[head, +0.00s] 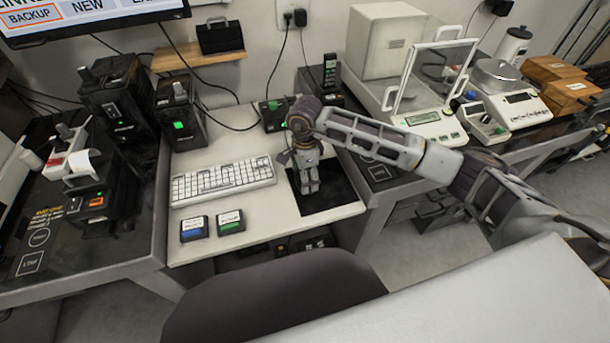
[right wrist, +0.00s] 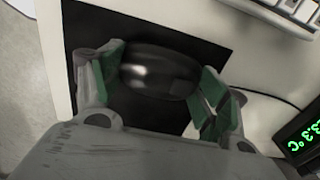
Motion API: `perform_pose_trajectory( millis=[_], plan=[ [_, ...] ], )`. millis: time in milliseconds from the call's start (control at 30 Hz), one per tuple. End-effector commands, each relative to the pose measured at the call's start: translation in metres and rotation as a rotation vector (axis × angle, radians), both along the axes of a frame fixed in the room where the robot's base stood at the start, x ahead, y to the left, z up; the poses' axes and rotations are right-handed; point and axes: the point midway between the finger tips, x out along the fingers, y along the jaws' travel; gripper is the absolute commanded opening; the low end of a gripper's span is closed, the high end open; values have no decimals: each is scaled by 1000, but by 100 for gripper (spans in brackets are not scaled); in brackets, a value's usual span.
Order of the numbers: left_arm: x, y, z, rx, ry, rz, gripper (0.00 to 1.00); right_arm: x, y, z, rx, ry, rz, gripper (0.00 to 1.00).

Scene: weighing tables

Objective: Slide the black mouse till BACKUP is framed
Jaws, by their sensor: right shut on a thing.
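The black mouse (right wrist: 160,75) shows in the right wrist view on the black mouse pad (right wrist: 85,25). My right gripper (right wrist: 152,82) has its green-lined fingers on both sides of the mouse and is shut on it. In the head view the right gripper (head: 309,188) points down over the mouse pad (head: 340,197) and hides the mouse. The screen (head: 90,12) at the top left shows the word BACKUP (head: 30,17) inside an orange frame, with NEW to its right. The screen's upper part is cut off. My left gripper is not in view.
A white keyboard (head: 222,181) lies left of the pad. Two small cartridges, blue-labelled (head: 194,229) and green-labelled (head: 231,222), sit in front of it. A cordless phone (head: 330,75) and a small device (head: 274,115) stand behind. A dark chair back (head: 275,295) is in front.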

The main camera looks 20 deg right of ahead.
Motion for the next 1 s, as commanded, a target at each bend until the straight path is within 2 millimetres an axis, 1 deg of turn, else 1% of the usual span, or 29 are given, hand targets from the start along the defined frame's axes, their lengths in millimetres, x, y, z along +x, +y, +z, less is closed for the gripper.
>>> perform_pose_trajectory(
  millis=[33, 133, 167, 333, 767, 867, 1000],
  plan=[
    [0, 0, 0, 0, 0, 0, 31, -3, 1, -5, 0, 8, 3, 49],
    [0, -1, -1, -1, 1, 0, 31, -3, 1, -5, 0, 9, 3, 49],
    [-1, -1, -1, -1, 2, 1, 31, -3, 1, -5, 0, 9, 3, 77],
    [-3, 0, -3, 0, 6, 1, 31, -2, 1, -3, 0, 6, 2, 98],
    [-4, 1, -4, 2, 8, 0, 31, -1, 0, 0, 0, 2, 1, 99],
    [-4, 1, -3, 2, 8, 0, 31, 0, 0, 3, 0, 1, 1, 99],
    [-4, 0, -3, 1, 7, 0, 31, 0, 0, 13, -1, 0, 0, 99]
  ],
)
